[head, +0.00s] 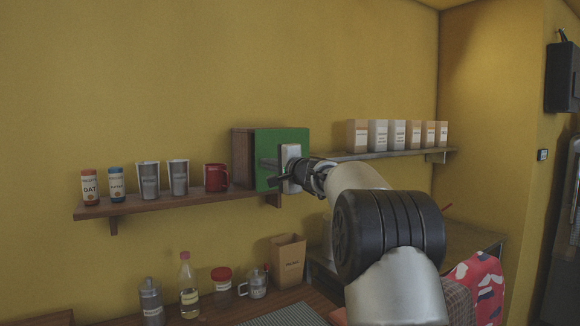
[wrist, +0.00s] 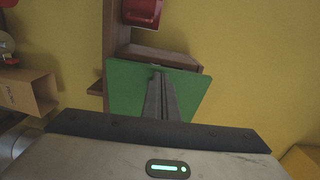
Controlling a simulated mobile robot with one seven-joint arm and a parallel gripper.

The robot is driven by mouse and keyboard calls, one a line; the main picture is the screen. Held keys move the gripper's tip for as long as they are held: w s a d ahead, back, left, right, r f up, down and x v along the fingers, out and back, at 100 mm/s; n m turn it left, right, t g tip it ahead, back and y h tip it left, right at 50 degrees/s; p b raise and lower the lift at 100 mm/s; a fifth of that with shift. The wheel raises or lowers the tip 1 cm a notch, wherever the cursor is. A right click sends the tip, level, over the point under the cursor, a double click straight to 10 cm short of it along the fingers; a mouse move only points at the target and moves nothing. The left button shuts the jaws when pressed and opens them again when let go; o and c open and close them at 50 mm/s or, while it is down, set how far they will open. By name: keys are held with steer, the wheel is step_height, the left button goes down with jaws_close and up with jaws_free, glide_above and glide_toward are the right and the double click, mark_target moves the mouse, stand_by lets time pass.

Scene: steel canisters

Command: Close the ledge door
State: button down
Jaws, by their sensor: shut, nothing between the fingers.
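The ledge door is a green panel (head: 283,142) on the front of a brown wooden box (head: 242,158) on the wall ledge. In the wrist view the green door (wrist: 125,92) lies across the front of the box (wrist: 160,57), close to its rim. Whether a thin gap is left between them I cannot tell. My gripper (head: 268,162) is in front of the door and hides part of it. In the wrist view my gripper's fingers (wrist: 160,76) are together and empty, pointing at the green face. I cannot tell whether the tips touch it.
A red mug (head: 215,177), steel cups (head: 178,178) and small canisters (head: 90,187) stand on the ledge (head: 150,206) left of the box. Several cartons (head: 378,135) stand on the right ledge (head: 400,154). Below are bottles (head: 189,285) and a paper bag (head: 288,262) on a counter.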

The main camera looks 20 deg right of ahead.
mark_target(258, 163)
steer(key=shift+h, duration=0.3)
steer(key=w+a, duration=0.2)
steer(key=w, duration=0.1)
steer(key=shift+w+a, duration=0.1)
steer(key=shift+w, duration=0.1)
steer(key=shift+w+a+m+h, duration=0.2)
steer(key=shift+w+m+h, duration=0.2)
steer(key=shift+w+h, duration=0.1)
steer(key=shift+w+a+m+h, duration=0.2)
steer(key=shift+w+m+h, duration=0.2)
steer(key=shift+w, duration=0.05)
steer(key=shift+s, duration=0.1)
